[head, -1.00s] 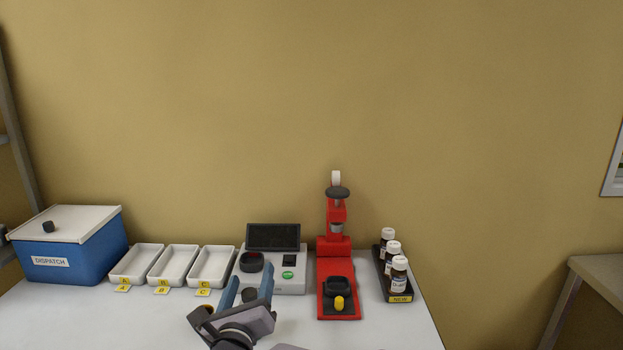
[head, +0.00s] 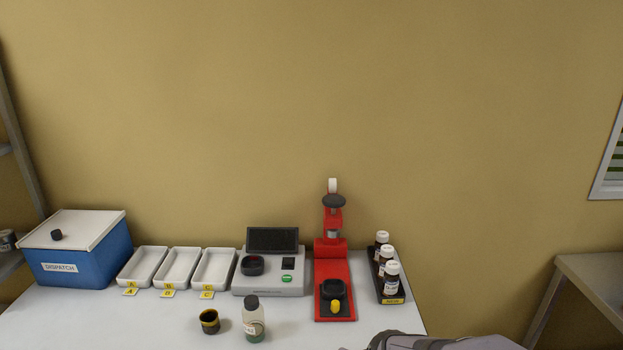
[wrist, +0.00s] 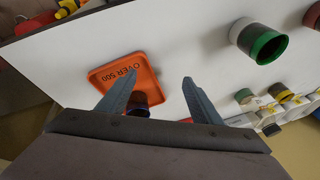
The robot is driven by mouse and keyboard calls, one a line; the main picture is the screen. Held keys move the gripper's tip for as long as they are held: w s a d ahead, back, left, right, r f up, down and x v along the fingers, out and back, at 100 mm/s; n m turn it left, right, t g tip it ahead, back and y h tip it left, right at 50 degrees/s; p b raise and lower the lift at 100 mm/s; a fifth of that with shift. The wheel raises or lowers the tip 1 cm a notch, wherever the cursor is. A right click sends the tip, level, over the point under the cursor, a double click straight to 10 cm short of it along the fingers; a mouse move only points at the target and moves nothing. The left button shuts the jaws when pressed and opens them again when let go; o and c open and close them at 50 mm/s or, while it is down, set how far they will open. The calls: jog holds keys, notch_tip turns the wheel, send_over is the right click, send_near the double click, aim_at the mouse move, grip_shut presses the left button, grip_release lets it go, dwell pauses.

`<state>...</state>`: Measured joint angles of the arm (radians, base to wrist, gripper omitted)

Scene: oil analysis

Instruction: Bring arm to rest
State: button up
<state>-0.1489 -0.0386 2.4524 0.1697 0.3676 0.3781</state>
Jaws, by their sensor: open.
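My gripper shows in the wrist view (wrist: 160,95), open, with two blue-grey fingers apart and nothing between them. In the head view only a grey part of my arm shows at the bottom edge, right of centre; the fingers are out of that view. In the wrist view, an orange tray (wrist: 99,75) marked "OVER 500" lies on the white table beyond the left finger. A dark round object (wrist: 138,106) is at the tray, partly hidden by that finger.
A bottle with green contents (head: 253,322) and a dark cup with a yellow band (head: 210,321) stand at the front of the table. Behind are the blue DISPATCH box (head: 78,266), white trays (head: 178,267), the analyser (head: 270,275), a red press (head: 334,270) and a bottle rack (head: 396,299).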

jog(key=s+d+n+g, duration=0.2)
jog(key=s+d, duration=0.1)
jog(key=s, duration=0.2)
jog(key=s+d+n+g+h+p, duration=0.1)
jog(key=s+d+n+g, duration=0.1)
jog(key=s, duration=0.4)
jog(key=shift+s+d, duration=0.3)
jog(key=shift+d, duration=0.5)
jog(key=shift+f, duration=0.1)
